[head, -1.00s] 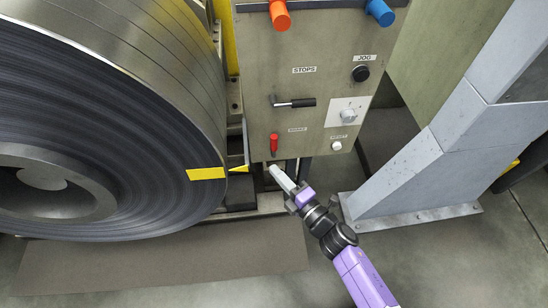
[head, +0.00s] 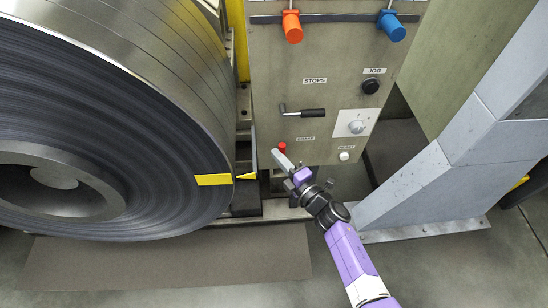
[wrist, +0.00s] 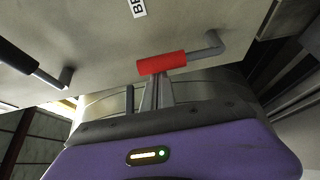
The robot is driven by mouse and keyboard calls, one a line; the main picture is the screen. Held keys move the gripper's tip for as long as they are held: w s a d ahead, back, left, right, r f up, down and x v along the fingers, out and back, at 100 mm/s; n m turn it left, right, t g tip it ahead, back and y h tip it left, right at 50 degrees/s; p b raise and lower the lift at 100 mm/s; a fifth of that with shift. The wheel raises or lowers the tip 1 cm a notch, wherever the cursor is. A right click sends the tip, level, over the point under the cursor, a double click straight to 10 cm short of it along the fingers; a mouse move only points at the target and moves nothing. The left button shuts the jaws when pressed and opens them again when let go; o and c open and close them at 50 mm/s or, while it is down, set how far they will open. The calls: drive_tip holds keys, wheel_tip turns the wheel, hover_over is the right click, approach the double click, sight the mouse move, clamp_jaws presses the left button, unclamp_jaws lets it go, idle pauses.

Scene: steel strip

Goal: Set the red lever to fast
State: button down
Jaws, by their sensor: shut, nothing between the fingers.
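The red lever (head: 282,147) is low on the grey-green control panel (head: 330,65), beside a small label that looks like "BRAKE". In the head view the lever's lower part is hidden by my gripper (head: 278,154). In the wrist view the red grip (wrist: 163,63) lies nearly level, with a grey bent rod (wrist: 207,46) at its right end. My gripper's fingers (wrist: 157,90) are shut and empty, with their tips right at the grip. I cannot tell whether they touch it. No "fast" mark is readable.
A black-handled lever (head: 305,112) sits above, with a grey knob (head: 356,127) and white button (head: 344,156) to the right. Orange (head: 292,25) and blue (head: 391,26) handles are at the top. A big steel coil (head: 110,130) stands left, a slanted grey post (head: 425,190) right.

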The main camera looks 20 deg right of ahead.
drive_tip(key=shift+d, duration=0.1)
idle(0.3)
drive_tip(key=s+d+f+m+t+h+b, duration=0.3)
drive_tip(key=d+f+m+t+h+b, duration=0.3)
drive_tip(key=m+b, duration=1.3)
drive_tip(key=shift+d+f+m+h+b, duration=0.4)
drive_tip(key=shift+d+f+h+b, duration=0.75)
drive_tip(key=shift+b, duration=1.85)
drive_tip(key=shift+d+r, duration=0.1)
drive_tip(key=shift+d, duration=0.45)
